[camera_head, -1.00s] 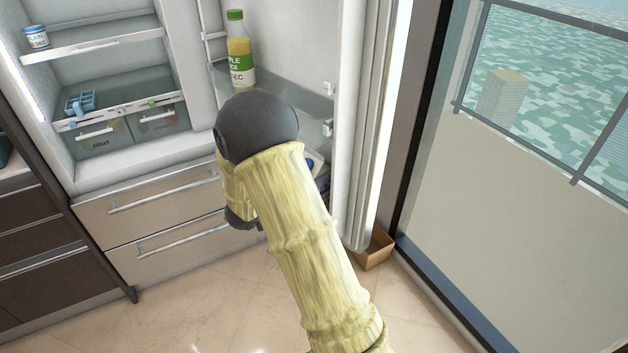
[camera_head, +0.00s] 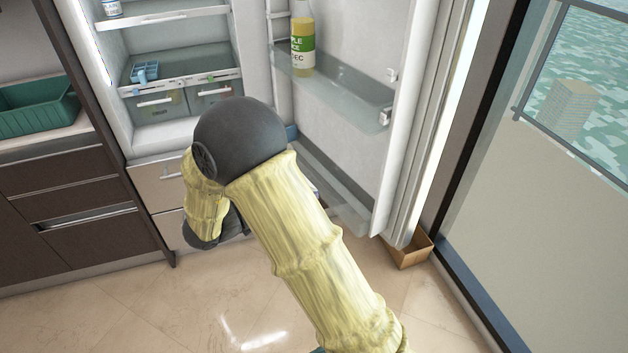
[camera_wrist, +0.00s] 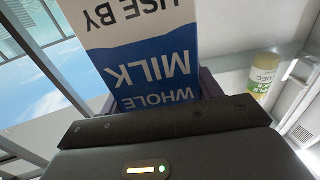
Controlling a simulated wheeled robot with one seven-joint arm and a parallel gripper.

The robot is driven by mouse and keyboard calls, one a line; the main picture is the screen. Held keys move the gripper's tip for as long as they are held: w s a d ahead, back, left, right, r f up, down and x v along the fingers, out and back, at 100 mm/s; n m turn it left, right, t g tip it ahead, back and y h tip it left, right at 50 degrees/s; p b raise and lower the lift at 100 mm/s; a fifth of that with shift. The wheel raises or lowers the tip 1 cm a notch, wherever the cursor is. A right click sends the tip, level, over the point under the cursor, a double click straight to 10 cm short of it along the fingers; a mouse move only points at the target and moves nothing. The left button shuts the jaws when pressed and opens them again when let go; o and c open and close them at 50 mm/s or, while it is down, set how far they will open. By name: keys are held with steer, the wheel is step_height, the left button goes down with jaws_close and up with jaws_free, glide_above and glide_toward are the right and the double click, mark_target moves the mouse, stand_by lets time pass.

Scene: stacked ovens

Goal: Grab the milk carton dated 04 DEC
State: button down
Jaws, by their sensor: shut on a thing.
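In the wrist view a blue and white carton (camera_wrist: 150,55) labelled "WHOLE MILK" and "USE BY" stands upside down in the picture, right in front of my gripper (camera_wrist: 155,105). My gripper is shut on this carton. The date on the carton is outside the picture, so I cannot read it. In the head view my arm hides both the gripper and the carton.
The fridge stands open. A juice bottle (camera_head: 302,40) is on its door shelf (camera_head: 335,92); it also shows in the wrist view (camera_wrist: 264,75). A blue holder (camera_head: 145,71) sits inside. A green crate (camera_head: 38,108) is on the left counter. A cardboard box (camera_head: 408,252) lies beside the door.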

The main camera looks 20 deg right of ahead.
steer(key=shift+s+a+r, duration=0.1)
steer(key=shift+a, duration=0.25)
steer(key=shift+d, duration=0.1)
stand_by(0.3)
